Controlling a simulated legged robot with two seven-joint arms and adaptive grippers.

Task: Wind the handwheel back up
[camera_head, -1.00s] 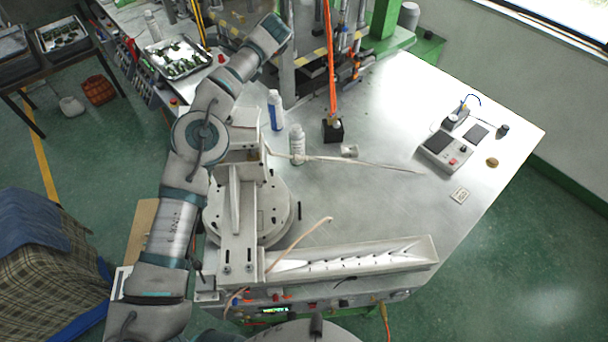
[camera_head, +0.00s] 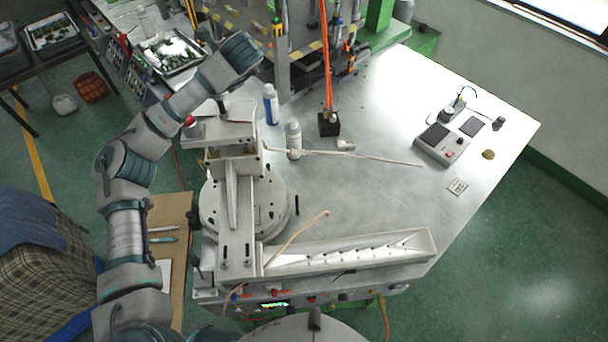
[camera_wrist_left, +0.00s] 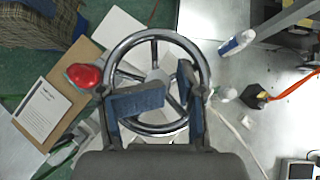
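The handwheel (camera_wrist_left: 155,37) is a chrome ring with spokes in the wrist view, just beyond my left gripper. A red knob (camera_wrist_left: 83,76) sits at the left of its rim; a red knob also shows in the head view (camera_head: 189,121). My left gripper (camera_wrist_left: 171,92) has its two blue-padded fingers apart over the lower part of the wheel, with a gap between them. Whether they touch the rim or spokes is not clear. In the head view my left arm reaches over the white machine (camera_head: 232,150); its fingers and the wheel are not clear there. My right gripper is out of view.
White bottles (camera_head: 293,140) (camera_head: 270,104) and a black block with orange tubing (camera_head: 328,125) stand right of the machine. A long trough (camera_head: 350,257) lies along the front. A control box (camera_head: 442,145) is at the right.

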